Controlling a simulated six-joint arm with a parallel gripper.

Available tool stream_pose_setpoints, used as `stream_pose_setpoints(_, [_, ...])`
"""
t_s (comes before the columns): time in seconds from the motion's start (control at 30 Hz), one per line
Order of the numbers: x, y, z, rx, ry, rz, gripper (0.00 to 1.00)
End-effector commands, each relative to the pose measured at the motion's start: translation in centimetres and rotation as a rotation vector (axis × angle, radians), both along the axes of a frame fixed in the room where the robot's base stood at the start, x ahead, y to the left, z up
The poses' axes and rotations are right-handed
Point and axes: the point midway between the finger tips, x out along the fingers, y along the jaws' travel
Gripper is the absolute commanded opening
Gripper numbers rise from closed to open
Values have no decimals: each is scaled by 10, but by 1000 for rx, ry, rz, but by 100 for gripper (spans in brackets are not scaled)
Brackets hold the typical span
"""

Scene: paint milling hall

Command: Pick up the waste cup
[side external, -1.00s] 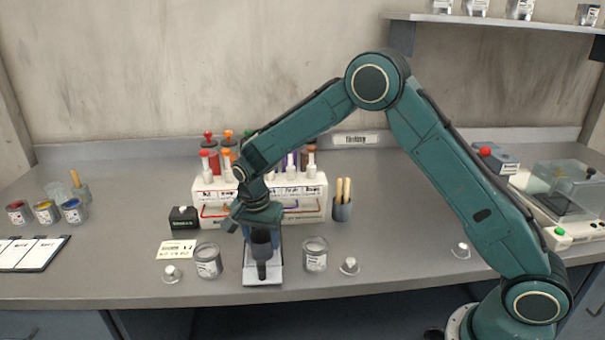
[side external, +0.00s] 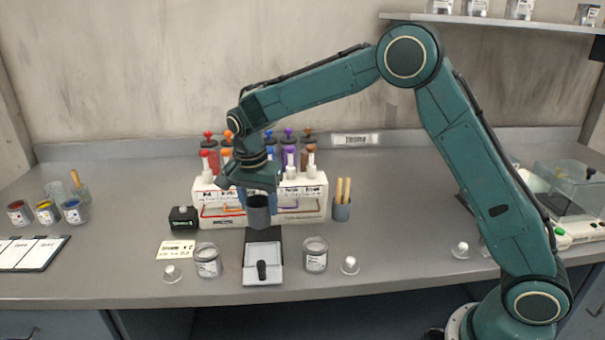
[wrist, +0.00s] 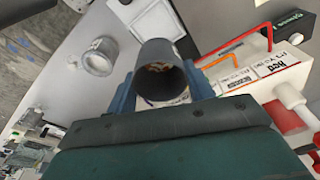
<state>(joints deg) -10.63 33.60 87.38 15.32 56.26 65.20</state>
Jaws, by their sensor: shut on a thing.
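The waste cup (side external: 259,214) is a dark grey, open-topped cup. My gripper (side external: 258,200) is shut on it and holds it upright in the air, above the back of the white plate (side external: 253,278) and in front of the bottle rack. In the wrist view, the cup (wrist: 147,56) sits between the two blue fingers of my gripper (wrist: 160,88). Its mouth faces the camera and some brownish bits show inside. The fingers cover parts of its sides.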

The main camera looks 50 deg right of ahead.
Motion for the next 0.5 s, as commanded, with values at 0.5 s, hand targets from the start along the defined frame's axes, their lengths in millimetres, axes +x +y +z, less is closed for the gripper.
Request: stream_pose_setpoints(0.5, [1,0,92,0,-2,1,27])
